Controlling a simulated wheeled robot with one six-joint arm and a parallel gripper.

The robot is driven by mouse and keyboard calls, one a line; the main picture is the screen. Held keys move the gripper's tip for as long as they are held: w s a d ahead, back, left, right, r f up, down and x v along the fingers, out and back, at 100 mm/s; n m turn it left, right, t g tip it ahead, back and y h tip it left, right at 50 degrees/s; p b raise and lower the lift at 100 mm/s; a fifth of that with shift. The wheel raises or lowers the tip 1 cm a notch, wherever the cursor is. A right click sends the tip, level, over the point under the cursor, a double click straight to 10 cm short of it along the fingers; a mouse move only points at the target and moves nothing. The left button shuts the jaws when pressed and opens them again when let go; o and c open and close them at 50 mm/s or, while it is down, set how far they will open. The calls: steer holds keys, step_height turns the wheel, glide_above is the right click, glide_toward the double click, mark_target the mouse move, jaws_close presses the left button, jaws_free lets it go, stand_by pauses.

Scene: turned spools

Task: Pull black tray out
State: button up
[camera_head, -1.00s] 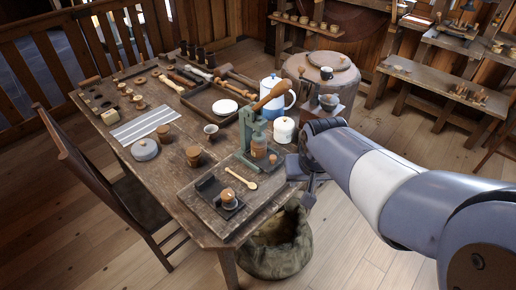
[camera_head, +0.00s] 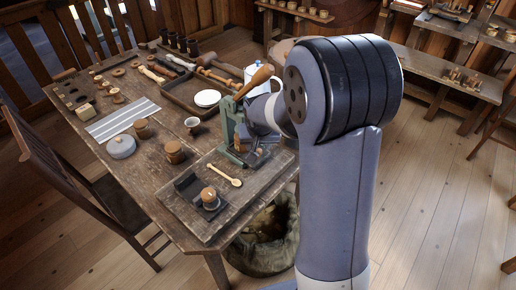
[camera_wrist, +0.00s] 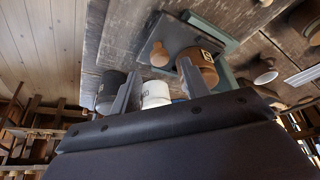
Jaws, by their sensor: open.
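A dark grey tray-like plate (camera_wrist: 172,36) with a round wooden knob (camera_wrist: 159,56) lies by the base of the green press (camera_head: 229,130) in the wrist view. In the head view my arm's wrist hides much of the press's right side, and the fingertips are hard to make out.
A labelled wooden jar (camera_wrist: 203,68) is close to one finger, and a white jar (camera_wrist: 155,93) and a dark jar (camera_wrist: 109,92) show near the fingers. A wooden spoon (camera_head: 225,175) lies in front of the press. A sack (camera_head: 268,235) stands on the floor below.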

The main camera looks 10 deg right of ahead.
mark_target(258, 151)
steer(key=shift+x, duration=1.95)
jaws_close()
steer(key=shift+s, duration=0.1)
